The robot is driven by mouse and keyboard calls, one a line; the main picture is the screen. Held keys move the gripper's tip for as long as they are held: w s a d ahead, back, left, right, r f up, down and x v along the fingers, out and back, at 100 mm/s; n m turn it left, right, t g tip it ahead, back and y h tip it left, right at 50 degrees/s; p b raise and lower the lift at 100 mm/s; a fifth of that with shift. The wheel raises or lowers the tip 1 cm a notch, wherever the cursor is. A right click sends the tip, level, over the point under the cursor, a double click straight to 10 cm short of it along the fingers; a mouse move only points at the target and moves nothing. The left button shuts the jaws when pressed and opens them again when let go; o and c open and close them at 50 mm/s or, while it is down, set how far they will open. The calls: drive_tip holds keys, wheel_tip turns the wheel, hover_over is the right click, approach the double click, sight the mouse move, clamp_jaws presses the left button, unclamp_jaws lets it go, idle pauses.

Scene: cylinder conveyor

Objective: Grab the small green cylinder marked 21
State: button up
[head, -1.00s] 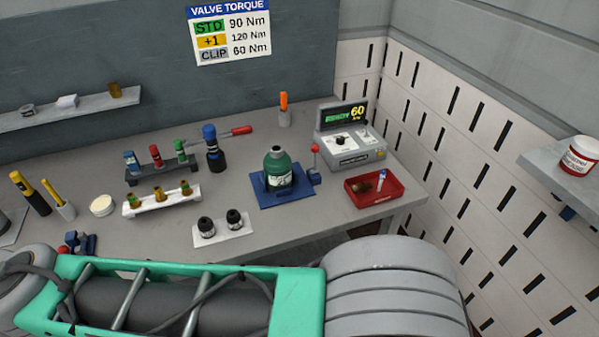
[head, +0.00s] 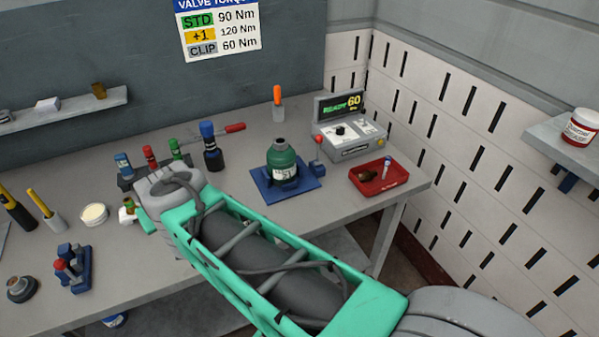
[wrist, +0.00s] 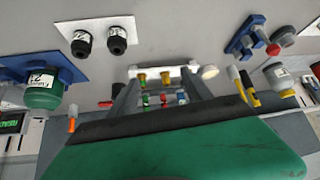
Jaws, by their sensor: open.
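The small green cylinder (head: 282,163) stands upright on a blue base plate (head: 307,189) on the bench in the head view, with a white label on its front. In the wrist view the green cylinder (wrist: 42,97) hangs upside down at the left, and its label appears to read 21. My gripper (wrist: 155,88) shows in the wrist view with its two grey fingers apart and nothing between them. It is off to the side of the cylinder, not touching it. In the head view my arm hides the gripper.
A red tray (head: 378,178) and a grey torque tester (head: 350,140) stand right of the cylinder. A blue-capped black tool (head: 212,150) stands to its left. A white plate with two black caps (wrist: 100,40) shows in the wrist view. A blue stand (head: 72,268) is at the bench's front left.

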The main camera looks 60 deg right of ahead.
drive_tip(key=w+d+f+m+t+h+b, duration=0.25)
drive_tip(key=d+f+h+b, duration=0.2)
drive_tip(key=d, duration=0.65)
drive_tip(key=m+h+b, duration=0.6)
drive_tip(key=h, duration=0.3)
approach(281, 142)
drive_tip(key=d, duration=0.1)
drive_tip(key=w, duration=0.1)
drive_tip(key=w+d, duration=0.1)
drive_tip(key=shift+w+d+r+g+y, duration=0.25)
drive_tip(key=shift+d+r+g, duration=0.05)
drive_tip(key=shift+g, duration=0.05)
drive_tip(key=x, duration=0.2)
drive_tip(key=p+x, duration=0.1)
drive_tip(key=x, duration=0.5)
drive_tip(key=shift+s+d+p, duration=0.2)
drive_tip(key=shift+s+p, duration=0.15)
drive_tip(key=shift+c, duration=0.6)
drive_tip(key=shift+a, duration=0.1)
drive_tip(key=c, duration=1.2)
